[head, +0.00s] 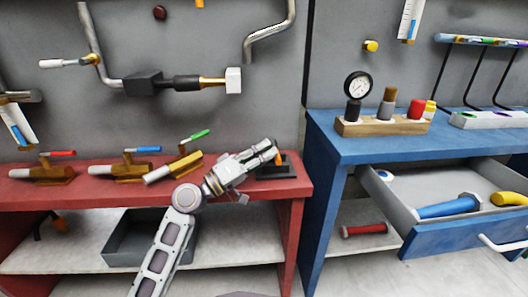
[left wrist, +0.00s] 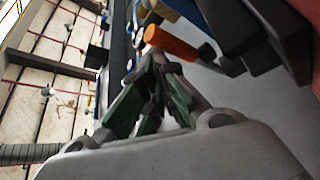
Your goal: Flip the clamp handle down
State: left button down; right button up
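The clamp is a dark block (head: 275,168) at the right end of the red bench, with a small orange-tipped handle (head: 279,158). My left gripper (head: 274,149) is beside and partly over the clamp, hiding some of it. In the left wrist view the orange handle (left wrist: 170,42) lies just beyond the tips of my left gripper (left wrist: 163,62). Its green-padded fingers converge until the tips meet, and nothing shows between them. I cannot tell whether the tips touch the handle. My right gripper is in neither view.
The red bench (head: 90,193) also holds several brass valves with red, blue and green handles, left of my arm. A grey bin (head: 120,245) sits on the shelf below. A blue bench (head: 345,147) with an open drawer (head: 455,238) stands to the right. Pipes hang on the wall behind.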

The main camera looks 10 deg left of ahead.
pick_arm(q)
jog(key=shift+s+f, duration=0.15)
jog(key=shift+f, duration=0.3)
jog(key=shift+s+a+f, duration=0.25)
jog(key=shift+s+a, duration=0.15)
jog(key=shift+a, duration=0.1)
jog(key=v, duration=1)
jog(key=shift+a+r, duration=0.2)
jog(key=shift+r, duration=0.2)
jog(key=shift+s+a, duration=0.1)
jog(key=shift+s, duration=0.05)
